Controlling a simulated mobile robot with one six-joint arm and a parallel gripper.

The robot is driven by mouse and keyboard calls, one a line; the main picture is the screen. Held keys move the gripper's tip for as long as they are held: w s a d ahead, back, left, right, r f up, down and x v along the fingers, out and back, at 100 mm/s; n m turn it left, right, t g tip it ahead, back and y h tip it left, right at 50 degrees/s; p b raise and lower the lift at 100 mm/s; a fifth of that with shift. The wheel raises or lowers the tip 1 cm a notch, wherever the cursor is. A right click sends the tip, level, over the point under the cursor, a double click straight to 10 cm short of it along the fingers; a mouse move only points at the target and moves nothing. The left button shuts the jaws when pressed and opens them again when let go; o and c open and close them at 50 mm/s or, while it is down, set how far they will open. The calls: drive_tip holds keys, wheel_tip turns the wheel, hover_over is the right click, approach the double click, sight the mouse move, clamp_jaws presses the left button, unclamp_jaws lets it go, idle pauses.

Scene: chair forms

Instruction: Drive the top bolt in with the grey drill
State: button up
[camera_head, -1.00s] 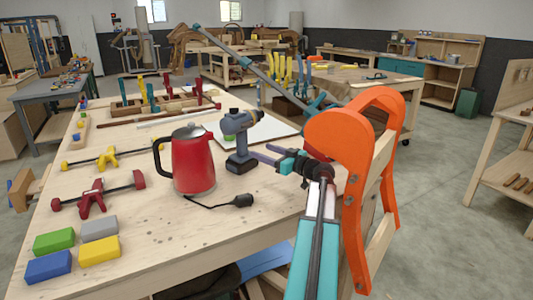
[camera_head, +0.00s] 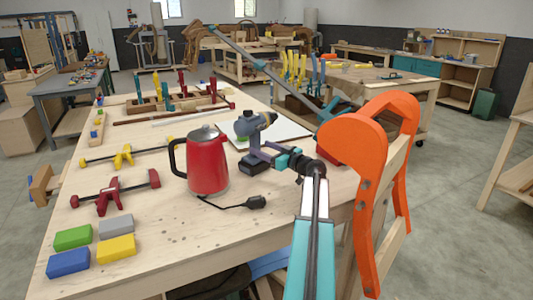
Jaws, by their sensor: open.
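The grey drill (camera_head: 247,127) stands upright on its dark battery base on the workbench, its chuck pointing right. My gripper (camera_head: 256,154) is open, its purple fingers reaching from the right to the drill's handle. I cannot tell whether the fingers touch the handle or straddle it. The orange chair form (camera_head: 352,141) stands at the bench's right edge. Two small bolts show on its near edge: the top bolt (camera_head: 365,183) and a lower one (camera_head: 361,205). They are too small to tell how far they stick out.
A red kettle (camera_head: 207,163) stands just left of the drill, with a black plug (camera_head: 254,202) and cord in front. A white sheet (camera_head: 284,131) lies behind the drill. Clamps (camera_head: 113,191) and coloured blocks (camera_head: 116,248) lie on the left.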

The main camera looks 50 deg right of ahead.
sight(258, 136)
drive_tip(key=shift+w+b, duration=0.85)
drive_tip(key=shift+w, duration=1.05)
clamp_jaws()
drive_tip(key=shift+r, duration=0.2)
drive_tip(key=shift+r, duration=0.1)
drive_tip(key=shift+s+r+b, duration=0.15)
drive_tip(key=shift+r+b, duration=0.2)
drive_tip(key=shift+r, duration=1.45)
drive_tip(key=shift+r, duration=0.1)
